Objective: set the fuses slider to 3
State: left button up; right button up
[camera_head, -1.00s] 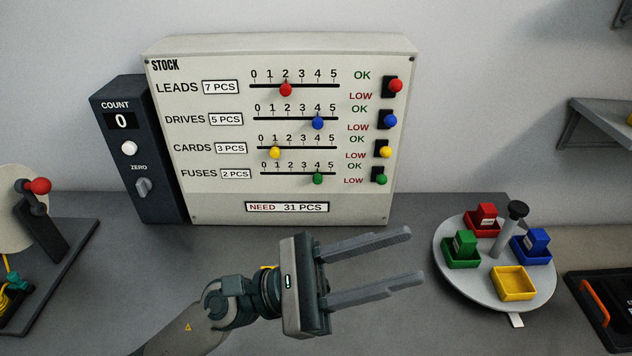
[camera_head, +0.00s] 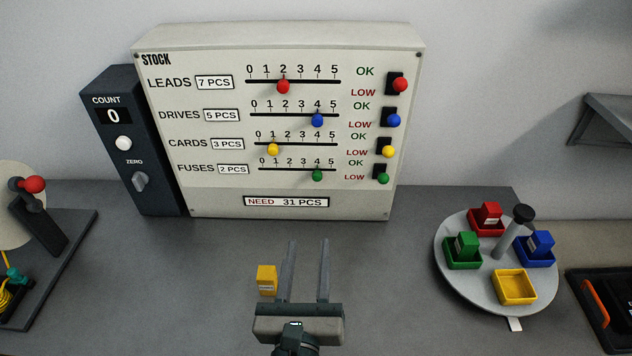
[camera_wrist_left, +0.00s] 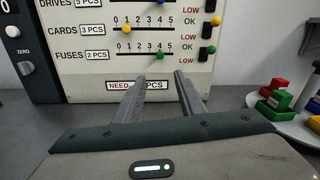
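The stock panel (camera_head: 160,190) stands upright at the back of the bench. Its fuses slider has a green knob (camera_head: 317,175), which sits at 4 on the 0 to 5 scale. The green knob also shows in the left wrist view (camera_wrist_left: 160,56). My left gripper (camera_head: 306,242) is open and empty, in front of the panel and below the knob, with its fingers pointing at the panel. In the left wrist view the fingertips (camera_wrist_left: 160,77) are apart, over the NEED 31 PCS label. My right gripper is not in view.
Above are the cards slider's yellow knob (camera_head: 273,149) at 1, drives' blue knob (camera_head: 317,120) at 4 and leads' red knob (camera_head: 283,87) at 2. A green toggle (camera_head: 383,177) is to the right. A yellow block (camera_head: 267,280) lies left of my fingers. A turntable (camera_head: 450,280) stands right.

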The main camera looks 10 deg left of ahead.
pick_arm(q)
jog(key=p, duration=0.5)
send_near(316, 179)
jog(key=w, duration=0.5)
jog(key=w+a, duration=0.1)
jog(key=w, duration=0.1)
jog(key=shift+w, duration=0.4)
grip_shut()
